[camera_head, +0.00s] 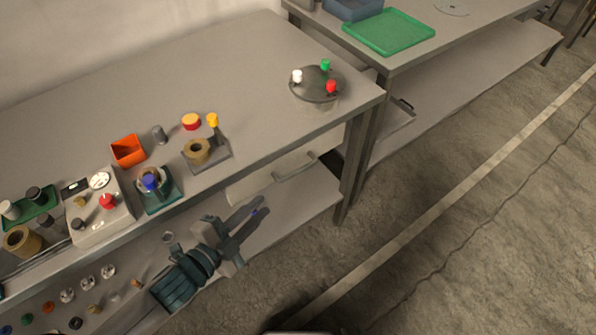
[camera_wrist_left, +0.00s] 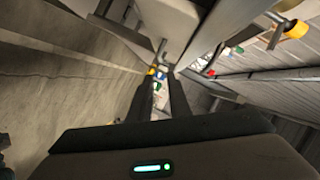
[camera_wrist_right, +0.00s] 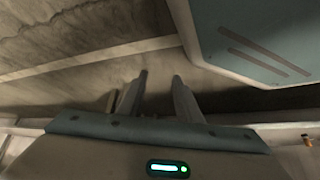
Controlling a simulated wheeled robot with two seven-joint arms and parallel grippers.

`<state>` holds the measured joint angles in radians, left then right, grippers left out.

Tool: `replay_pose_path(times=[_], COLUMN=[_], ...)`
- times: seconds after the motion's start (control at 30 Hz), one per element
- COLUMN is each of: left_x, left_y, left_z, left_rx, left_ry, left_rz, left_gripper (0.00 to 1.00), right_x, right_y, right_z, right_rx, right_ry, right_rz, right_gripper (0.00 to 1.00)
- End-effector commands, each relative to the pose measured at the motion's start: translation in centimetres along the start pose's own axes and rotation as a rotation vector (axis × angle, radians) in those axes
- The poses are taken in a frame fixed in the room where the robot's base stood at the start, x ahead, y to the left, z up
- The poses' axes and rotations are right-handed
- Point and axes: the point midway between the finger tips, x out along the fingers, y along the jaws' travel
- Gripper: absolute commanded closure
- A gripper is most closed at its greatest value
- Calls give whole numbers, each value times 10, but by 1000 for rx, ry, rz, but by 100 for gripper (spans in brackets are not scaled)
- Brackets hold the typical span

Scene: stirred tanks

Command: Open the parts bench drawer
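The long near bench (camera_head: 250,60) has a pale drawer front (camera_head: 250,186) under its top, with a grey bar handle (camera_head: 296,168). The drawer looks shut. My left gripper (camera_head: 262,206) is open and empty, below and in front of this drawer, apart from the handle. In the left wrist view the open fingers (camera_wrist_left: 162,82) point towards a pale panel (camera_wrist_left: 168,22) with a small handle (camera_wrist_left: 161,48). A second bench at the right also has a drawer with a dark handle (camera_head: 406,106). My right gripper (camera_wrist_right: 160,75) is open and empty, with floor beyond it.
On the near bench stand a round stand with coloured knobs (camera_head: 317,85), an orange bin (camera_head: 128,150) and a control box (camera_head: 100,210). A lower shelf (camera_head: 300,200) runs beneath the drawer. The second bench holds a green tray (camera_head: 388,31). The floor (camera_head: 480,200) at right is clear.

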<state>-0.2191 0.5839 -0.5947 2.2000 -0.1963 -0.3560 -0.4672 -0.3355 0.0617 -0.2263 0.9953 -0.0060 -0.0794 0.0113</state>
Motion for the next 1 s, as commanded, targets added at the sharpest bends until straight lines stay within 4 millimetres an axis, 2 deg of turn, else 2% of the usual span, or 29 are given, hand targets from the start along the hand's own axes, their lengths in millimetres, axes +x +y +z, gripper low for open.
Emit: replay_pose_path(times=[0.37,0.57,0.87,1.0], left_x=[1,12,55,81], left_y=[0,0,-2,-2], left_z=[0,0,-1,-1], left_rx=[1,1,0,0], left_ry=[0,-1,0,0], left_rz=[0,0,-1,-1], left_gripper=[83,83,83,83], right_x=[0,-2,-9,-13], right_y=[0,1,5,7], right_z=[1,6,24,40], right_rx=[0,0,-1,-1], right_ry=[-2,-16,-65,-103], right_rz=[0,1,6,8], right_gripper=[69,69,69,69])
